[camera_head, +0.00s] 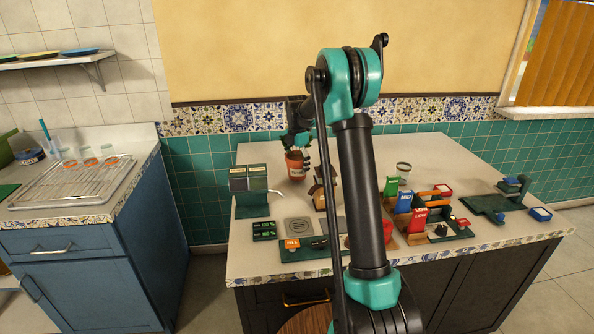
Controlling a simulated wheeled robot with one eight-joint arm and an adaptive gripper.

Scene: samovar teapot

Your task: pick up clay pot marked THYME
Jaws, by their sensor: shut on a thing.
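A small terracotta clay pot (295,166) with a light band and green leaves stands out near the back left of the island counter. Its marking is too small to read. My gripper (298,148) is at the pot's top, among the leaves, and is shut on the pot. Whether the pot touches the counter or is slightly above it I cannot tell. My arm crosses the middle of the view and hides part of the counter.
The counter (450,155) holds a green dispenser box (250,185), a brown wooden item (325,190), a glass jar (403,170), coloured labelled blocks (420,215) and a dark green stand (495,205). The counter's back right is clear. A drying rack (75,180) stands left.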

